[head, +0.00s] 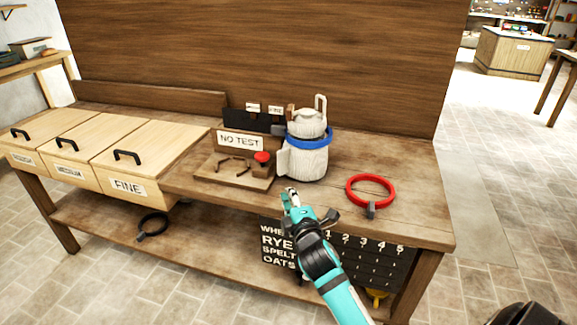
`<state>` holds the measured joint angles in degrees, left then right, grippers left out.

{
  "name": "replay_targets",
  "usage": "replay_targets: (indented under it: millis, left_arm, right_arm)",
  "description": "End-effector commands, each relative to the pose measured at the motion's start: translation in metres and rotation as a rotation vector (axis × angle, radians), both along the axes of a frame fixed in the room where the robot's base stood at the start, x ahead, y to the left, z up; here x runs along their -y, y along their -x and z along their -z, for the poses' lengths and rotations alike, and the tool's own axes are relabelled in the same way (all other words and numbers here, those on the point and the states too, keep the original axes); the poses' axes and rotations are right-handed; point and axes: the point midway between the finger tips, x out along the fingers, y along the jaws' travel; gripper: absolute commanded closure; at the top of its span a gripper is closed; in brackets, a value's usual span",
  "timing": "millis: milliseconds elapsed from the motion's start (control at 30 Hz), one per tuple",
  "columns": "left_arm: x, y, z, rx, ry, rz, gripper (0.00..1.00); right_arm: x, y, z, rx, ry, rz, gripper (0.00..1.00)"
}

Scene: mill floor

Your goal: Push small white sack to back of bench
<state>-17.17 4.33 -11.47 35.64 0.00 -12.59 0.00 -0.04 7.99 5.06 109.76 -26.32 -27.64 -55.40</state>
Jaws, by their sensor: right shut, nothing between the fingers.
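The small white sack (307,164) stands upright on the bench (400,210), right of the "NO TEST" sign. A blue ring (312,138) goes around it below its gathered top, and a pale loop sticks up behind. My right gripper (291,194) is shut and empty. It is at the bench's front side, just in front of and slightly left of the sack's base; I cannot tell whether they touch. My left gripper is not in view.
A wooden stand (232,168) with a red knob sits left of the sack. A red ring (370,188) with a dark clip lies to the right. Drawer boxes (128,186) fill the left end. A tall wooden panel (260,55) rises behind the bench.

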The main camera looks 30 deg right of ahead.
Motion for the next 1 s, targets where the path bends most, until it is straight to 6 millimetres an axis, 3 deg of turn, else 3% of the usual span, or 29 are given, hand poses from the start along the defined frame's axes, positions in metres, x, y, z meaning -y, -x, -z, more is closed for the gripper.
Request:
replay_targets:
  millis: [67, 167, 333, 667, 800, 1000]
  left_arm:
    - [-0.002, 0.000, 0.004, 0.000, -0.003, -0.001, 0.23]
    - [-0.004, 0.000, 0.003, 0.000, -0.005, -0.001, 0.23]
    - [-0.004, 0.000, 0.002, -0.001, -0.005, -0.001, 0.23]
    - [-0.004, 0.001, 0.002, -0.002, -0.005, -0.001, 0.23]
    - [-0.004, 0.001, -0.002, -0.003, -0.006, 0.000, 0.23]
    - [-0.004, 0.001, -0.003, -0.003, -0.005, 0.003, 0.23]
  right_arm:
    - [0.004, 0.002, -0.019, 0.031, 0.041, 0.011, 1.00]
    - [0.007, -0.002, -0.026, 0.039, 0.056, 0.015, 1.00]
    - [0.014, -0.026, -0.027, 0.039, 0.055, 0.015, 1.00]
    - [0.037, -0.093, -0.026, 0.039, 0.052, 0.015, 1.00]
    - [0.056, -0.102, -0.026, 0.037, 0.053, 0.016, 1.00]
    - [0.070, -0.109, -0.025, 0.037, 0.052, 0.014, 1.00]
